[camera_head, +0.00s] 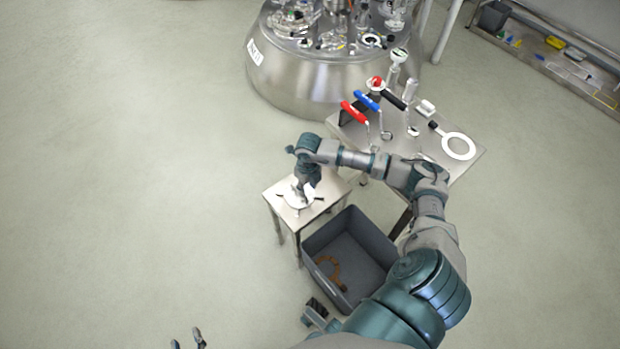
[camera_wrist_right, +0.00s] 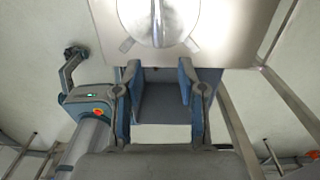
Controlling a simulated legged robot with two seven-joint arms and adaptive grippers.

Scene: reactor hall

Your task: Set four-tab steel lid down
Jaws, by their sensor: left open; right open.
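The four-tab steel lid (camera_wrist_right: 183,18) lies on the small steel table (camera_wrist_right: 235,25), at the top of the right wrist view. Two of its tabs and a shiny raised middle show there; its far part is cut off. In the head view the lid (camera_head: 291,199) is partly covered by my right gripper (camera_head: 300,194). My right gripper also shows in the right wrist view (camera_wrist_right: 160,75), open, with nothing between its fingers and the lid beyond the fingertips. My left gripper (camera_head: 187,340) is open and empty at the bottom edge of the head view, away from the table.
A grey crate (camera_head: 315,245) with a brown part (camera_head: 328,270) inside stands beside the small table. A larger steel table (camera_head: 465,172) with red and blue handled valves and a white ring (camera_head: 458,146) is behind my right arm. A steel vessel (camera_head: 300,85) stands at the back. Floor at left is clear.

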